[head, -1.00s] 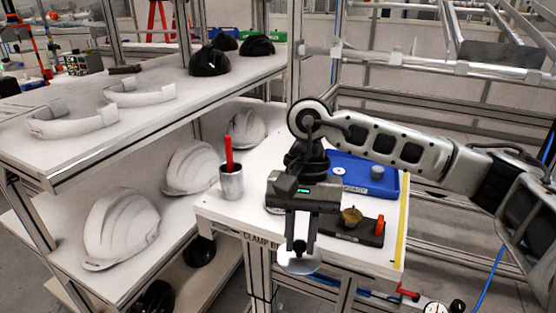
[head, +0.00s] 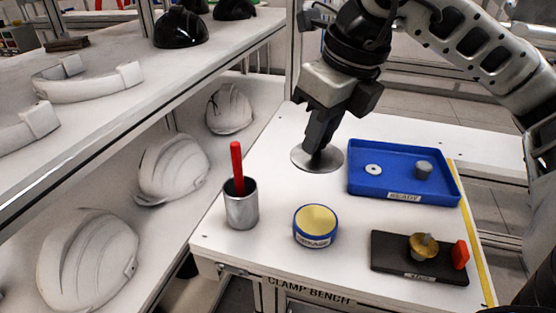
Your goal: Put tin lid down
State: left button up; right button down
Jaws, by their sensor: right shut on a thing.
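The tin lid (head: 332,161) is a flat grey metal disc at the back of the white bench top. It lies level, on or just above the surface; I cannot tell which. My right gripper (head: 316,150) points down and is shut on the lid's middle, hiding part of it. The tin (head: 315,241) is a low round blue tin, open at the top, with yellowish contents showing. It stands on the bench in front of the lid, apart from it. My left gripper is not in view.
The bench (head: 275,190) also holds a metal cup (head: 241,210) with a red-handled tool, a blue tray (head: 385,187) with a washer and a small grey part, and a dark block (head: 390,262) with a brass piece. Shelves with white helmet shells (head: 173,168) stand left.

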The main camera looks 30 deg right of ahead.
jog(key=w+d+f, duration=0.1)
jog(key=w+f, duration=0.2)
jog(key=w, duration=0.1)
jog(key=w+d+f, duration=0.1)
jog(key=w+f, duration=0.2)
jog(key=w, duration=0.1)
jog(key=w+d+f, duration=0.1)
jog(key=w+f, duration=0.1)
jog(key=w, duration=0.2)
jog(key=shift+f, duration=0.4)
jog(key=x, duration=0.3)
jog(key=shift+d+f, duration=0.15)
jog(key=shift+d, duration=0.15)
jog(key=shift+f, duration=0.4)
jog(key=shift+f, duration=0.1)
jog(key=c, duration=1.7)
grip_release()
jog(key=shift+f, duration=0.1)
jog(key=o, duration=0.4)
